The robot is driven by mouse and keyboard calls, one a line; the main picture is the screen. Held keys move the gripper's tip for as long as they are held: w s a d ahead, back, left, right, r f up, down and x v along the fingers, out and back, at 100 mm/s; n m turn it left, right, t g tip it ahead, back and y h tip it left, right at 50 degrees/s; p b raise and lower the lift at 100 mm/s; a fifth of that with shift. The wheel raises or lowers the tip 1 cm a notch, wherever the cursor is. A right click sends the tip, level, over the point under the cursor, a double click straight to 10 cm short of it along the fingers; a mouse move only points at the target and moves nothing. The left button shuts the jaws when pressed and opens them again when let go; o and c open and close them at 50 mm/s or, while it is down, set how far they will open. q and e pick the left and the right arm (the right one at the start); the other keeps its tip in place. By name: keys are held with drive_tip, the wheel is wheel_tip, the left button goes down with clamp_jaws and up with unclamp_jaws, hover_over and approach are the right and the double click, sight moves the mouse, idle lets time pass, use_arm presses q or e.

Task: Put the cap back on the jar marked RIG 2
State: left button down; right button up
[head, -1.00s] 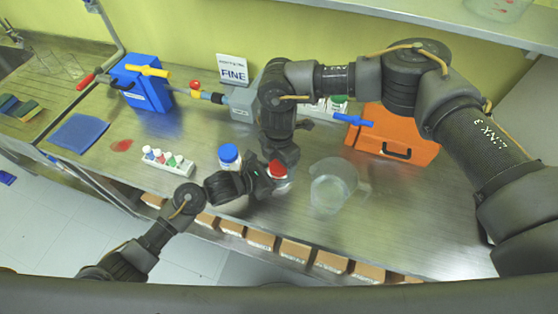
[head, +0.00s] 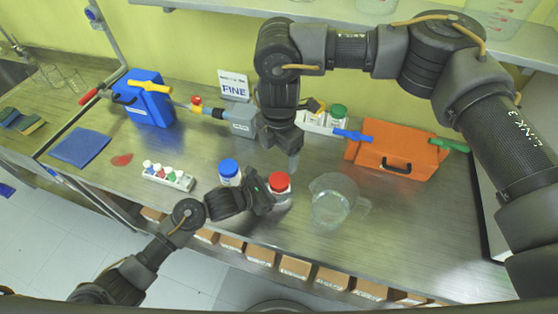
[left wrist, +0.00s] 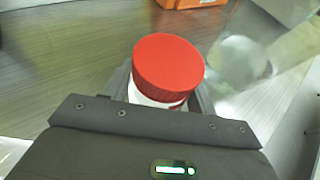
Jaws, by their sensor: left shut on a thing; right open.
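A jar (head: 277,203) with a red cap (head: 279,182) stands near the front of the bench. My left gripper (head: 272,195) is shut on this jar from its left side. In the left wrist view the red cap (left wrist: 169,66) sits on top of the white jar (left wrist: 155,101); I cannot tell whether it is screwed tight. No RIG 2 mark is readable. My right gripper (head: 292,158) is open and empty, pointing down behind and above the cap, apart from it. A blue-capped jar (head: 229,173) stands to the left.
A clear jug (head: 333,200) stands close on the right. A rack of small vials (head: 168,177) is at left. Behind are a blue case (head: 148,103), a FINE sign (head: 233,86), a green-capped bottle (head: 338,115) and an orange case (head: 396,151). The front middle bench is clear.

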drive_tip(key=shift+r, duration=0.35)
use_arm(q)
drive_tip(key=shift+c, duration=1.9)
unclamp_jaws()
drive_tip(key=shift+a, duration=0.15)
use_arm(e)
drive_tip(key=shift+f, duration=0.1)
use_arm(q)
drive_tip(key=shift+s+a+r+b, duration=0.1)
drive_tip(key=shift+s+a+b, duration=0.1)
drive_tip(key=shift+a+b, duration=0.1)
drive_tip(key=b+v, duration=0.3)
drive_tip(key=v, duration=0.5)
drive_tip(key=shift+s+a, duration=0.15)
drive_tip(key=shift+a, duration=0.15)
use_arm(e)
wheel_tip(320, 180, down, 3)
drive_tip(key=shift+f, duration=0.2)
use_arm(q)
drive_tip(key=shift+s+a+r, duration=0.3)
drive_tip(key=shift+a+r, duration=0.1)
use_arm(e)
drive_tip(key=shift+f, duration=0.1)
